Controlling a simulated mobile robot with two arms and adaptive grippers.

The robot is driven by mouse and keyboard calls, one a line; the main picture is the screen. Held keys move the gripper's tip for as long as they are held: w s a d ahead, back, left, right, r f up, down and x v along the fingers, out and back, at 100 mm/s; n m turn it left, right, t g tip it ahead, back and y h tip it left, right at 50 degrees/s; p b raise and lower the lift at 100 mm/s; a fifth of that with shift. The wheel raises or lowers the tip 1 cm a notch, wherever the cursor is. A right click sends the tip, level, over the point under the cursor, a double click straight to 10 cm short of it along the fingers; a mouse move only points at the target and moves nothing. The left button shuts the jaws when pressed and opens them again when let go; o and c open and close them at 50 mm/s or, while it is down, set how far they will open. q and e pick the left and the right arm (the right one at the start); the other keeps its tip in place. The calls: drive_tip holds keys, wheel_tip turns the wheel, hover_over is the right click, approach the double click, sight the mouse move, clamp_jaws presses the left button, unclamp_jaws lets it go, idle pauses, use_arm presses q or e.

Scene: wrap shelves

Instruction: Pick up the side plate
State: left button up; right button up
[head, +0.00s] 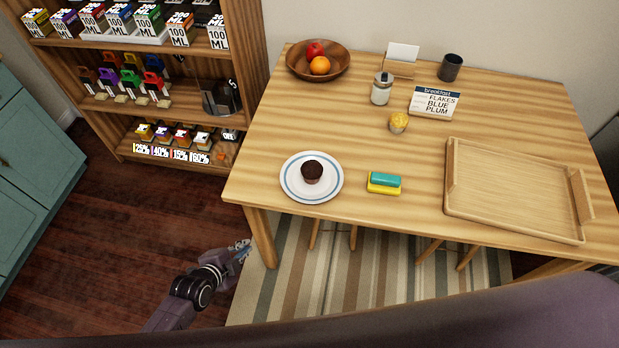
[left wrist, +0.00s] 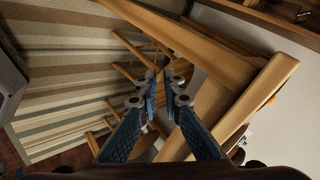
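The side plate (head: 291,192) is white with blue rings and lies flat near the table's front left corner. A dark muffin (head: 312,171) sits on it. My left gripper (head: 247,246) is low in front of the table's left front leg, below the tabletop and apart from the plate. The plate does not show in that view. My right gripper is not in view.
The wooden table (head: 350,135) also holds a sponge (head: 384,183), a wooden tray (head: 515,190), a menu sign (head: 434,102), a jar (head: 381,89), a yellow muffin (head: 398,122), a dark cup (head: 450,67) and a fruit bowl (head: 318,72). A shelf (head: 175,90) stands left.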

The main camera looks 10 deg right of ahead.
use_arm(q)
drive_tip(key=w+d+r+m+t+h, duration=0.1)
drive_tip(key=w+d+r+m, duration=0.15)
drive_tip(key=r, duration=0.25)
drive_tip(key=w+d+r+m+h, duration=0.1)
drive_tip(key=d+r+m, duration=0.2)
drive_tip(key=r, duration=0.2)
drive_tip(key=m+h, duration=0.2)
drive_tip(key=m, duration=0.1)
approach(291, 195)
drive_tip(key=shift+p+x, duration=0.65)
drive_tip(key=shift+x, duration=3.65)
clamp_jaws()
drive_tip(key=shift+r, duration=0.1)
